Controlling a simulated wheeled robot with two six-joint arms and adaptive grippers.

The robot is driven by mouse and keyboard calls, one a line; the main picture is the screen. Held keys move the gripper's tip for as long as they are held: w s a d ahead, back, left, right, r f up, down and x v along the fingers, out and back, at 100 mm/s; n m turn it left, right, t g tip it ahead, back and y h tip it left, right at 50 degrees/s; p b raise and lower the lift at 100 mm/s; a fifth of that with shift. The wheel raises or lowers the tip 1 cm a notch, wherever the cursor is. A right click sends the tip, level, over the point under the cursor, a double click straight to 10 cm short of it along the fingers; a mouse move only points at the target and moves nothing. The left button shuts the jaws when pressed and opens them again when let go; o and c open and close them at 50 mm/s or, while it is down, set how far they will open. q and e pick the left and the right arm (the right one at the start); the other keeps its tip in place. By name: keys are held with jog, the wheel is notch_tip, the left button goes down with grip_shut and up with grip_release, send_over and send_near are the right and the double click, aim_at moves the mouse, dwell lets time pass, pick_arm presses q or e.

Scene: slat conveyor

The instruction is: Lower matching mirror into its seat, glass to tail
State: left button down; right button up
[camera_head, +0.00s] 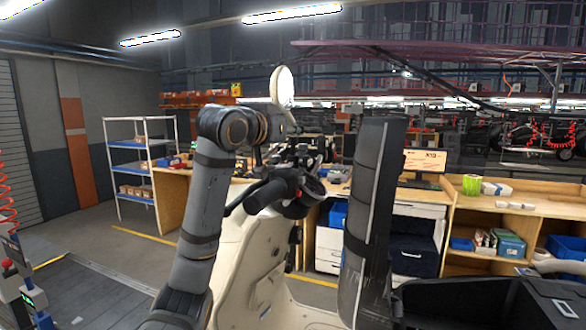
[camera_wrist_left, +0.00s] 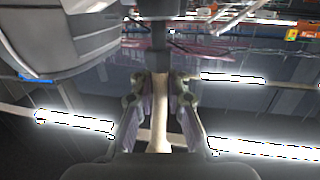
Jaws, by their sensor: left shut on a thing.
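A cream round mirror (camera_head: 283,87) stands upright above the handlebar (camera_head: 272,190) of a cream scooter (camera_head: 255,255) in the head view. My left gripper (camera_head: 292,130) is shut on the mirror's stem, just below its head. In the left wrist view the cream stem (camera_wrist_left: 159,125) lies between the two fingers of my left gripper (camera_wrist_left: 160,105), with a dark part beyond it. The mirror is above the dark clutter of the handlebar. The seat is not clearly seen, and I cannot tell which way the glass faces. My right gripper is not in view.
A black bin (camera_head: 490,303) is at the lower right. Wooden workbenches (camera_head: 530,210) with boxes stand behind, and a shelf rack (camera_head: 140,160) at the left.

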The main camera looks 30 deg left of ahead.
pick_arm(q)
jog(key=shift+f, duration=0.25)
jog(key=shift+f+b, duration=0.35)
jog(key=shift+f, duration=0.1)
dwell(0.5)
jog(key=shift+f+b, duration=0.3)
jog(key=shift+f, duration=0.1)
jog(key=shift+f, duration=0.3)
jog(key=c, duration=1.3)
grip_release()
jog(key=shift+a, duration=0.1)
